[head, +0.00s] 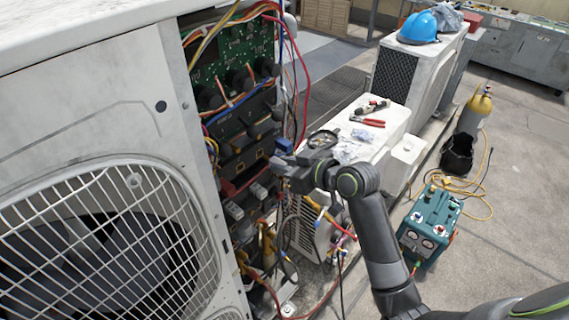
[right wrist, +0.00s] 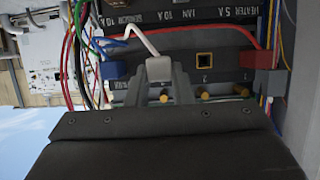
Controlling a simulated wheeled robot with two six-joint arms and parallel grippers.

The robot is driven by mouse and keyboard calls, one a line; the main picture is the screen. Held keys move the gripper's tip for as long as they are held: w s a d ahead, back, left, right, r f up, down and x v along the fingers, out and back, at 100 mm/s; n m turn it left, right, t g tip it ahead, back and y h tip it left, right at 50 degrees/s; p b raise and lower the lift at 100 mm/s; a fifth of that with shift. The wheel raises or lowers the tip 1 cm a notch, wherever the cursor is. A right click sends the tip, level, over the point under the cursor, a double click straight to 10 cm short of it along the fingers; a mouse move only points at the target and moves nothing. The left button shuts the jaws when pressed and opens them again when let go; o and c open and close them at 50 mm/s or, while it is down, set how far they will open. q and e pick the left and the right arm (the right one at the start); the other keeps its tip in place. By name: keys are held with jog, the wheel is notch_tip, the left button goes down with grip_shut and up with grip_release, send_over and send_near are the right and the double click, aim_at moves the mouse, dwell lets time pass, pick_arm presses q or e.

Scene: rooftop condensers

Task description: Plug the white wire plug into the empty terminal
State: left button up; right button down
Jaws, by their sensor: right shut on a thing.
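My right gripper (head: 282,163) reaches into the open side of the near condenser unit. In the right wrist view, my right gripper (right wrist: 160,80) is shut on the white wire plug (right wrist: 159,68), with its white wire looping up and left. A square, brass-edged empty terminal (right wrist: 204,60) shows in the dark terminal block, just right of the white plug. A blue plug (right wrist: 113,70) sits left of the white plug and a red plug (right wrist: 260,60) sits right of the empty terminal. What lies directly behind the white plug is hidden. My left gripper is not in view.
Loose coloured wires (head: 292,70) hang beside the green circuit board (head: 235,62). Brass screws (right wrist: 242,90) line the block's lower edge. The fan grille (head: 100,240) is at left. A white unit with tools (head: 392,120) and a teal gauge machine (head: 428,228) stand at right.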

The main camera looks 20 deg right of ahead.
jog(key=shift+s+d+p, duration=0.3)
jog(key=shift+s+d, duration=0.3)
jog(key=shift+s, duration=0.25)
jog(key=shift+s+d+p, duration=0.3)
jog(key=shift+s+d, duration=0.25)
jog(key=shift+s, duration=0.3)
jog(key=c, duration=1.8)
grip_release()
grip_shut()
jog(key=s+a+b, duration=0.4)
jog(key=b, duration=0.9)
jog(key=shift+s+a, duration=0.35)
